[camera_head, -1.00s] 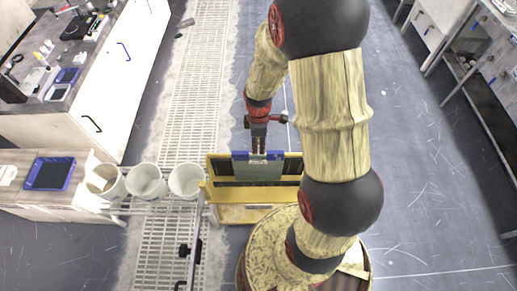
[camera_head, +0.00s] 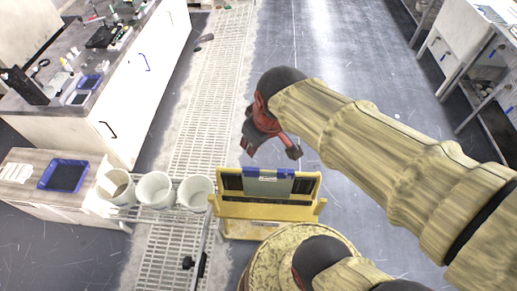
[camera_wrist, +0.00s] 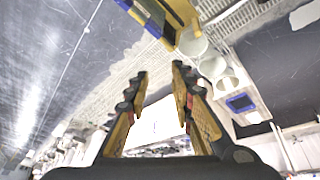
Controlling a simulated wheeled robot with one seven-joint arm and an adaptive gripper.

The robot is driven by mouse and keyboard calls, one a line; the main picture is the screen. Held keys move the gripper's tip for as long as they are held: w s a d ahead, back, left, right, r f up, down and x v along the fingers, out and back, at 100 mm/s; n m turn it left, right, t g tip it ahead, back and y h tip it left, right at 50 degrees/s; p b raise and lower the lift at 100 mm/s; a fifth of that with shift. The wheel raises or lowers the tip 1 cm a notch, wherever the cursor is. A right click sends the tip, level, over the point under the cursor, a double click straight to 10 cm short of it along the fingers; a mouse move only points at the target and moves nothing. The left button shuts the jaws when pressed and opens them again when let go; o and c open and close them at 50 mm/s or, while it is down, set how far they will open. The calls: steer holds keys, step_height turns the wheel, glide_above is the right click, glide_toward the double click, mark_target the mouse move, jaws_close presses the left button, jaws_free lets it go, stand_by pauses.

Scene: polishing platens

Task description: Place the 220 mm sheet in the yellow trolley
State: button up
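The sheet (camera_head: 268,182) is a grey panel with a blue top edge and a small white label. It stands upright in the yellow trolley (camera_head: 265,210), between the front rail and the back. The trolley also shows at the top of the wrist view (camera_wrist: 178,14), with a blue edge (camera_wrist: 145,17) at its left. My gripper (camera_wrist: 159,70) is open, with nothing between its fingers. In the head view my red and black wrist is above and behind the trolley, apart from the sheet.
Three white buckets (camera_head: 155,190) stand in a row left of the trolley. A low bench with a blue tray (camera_head: 63,175) is further left, and a cluttered counter (camera_head: 100,60) is behind it. The grey floor right of the trolley is clear.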

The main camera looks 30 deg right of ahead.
steer(key=s+a+r+m+t, duration=0.1)
steer(key=s+a+r+m, duration=0.1)
steer(key=s+r, duration=0.2)
steer(key=shift+s+m, duration=0.3)
steer(key=shift+s, duration=0.25)
steer(key=shift+a, duration=0.1)
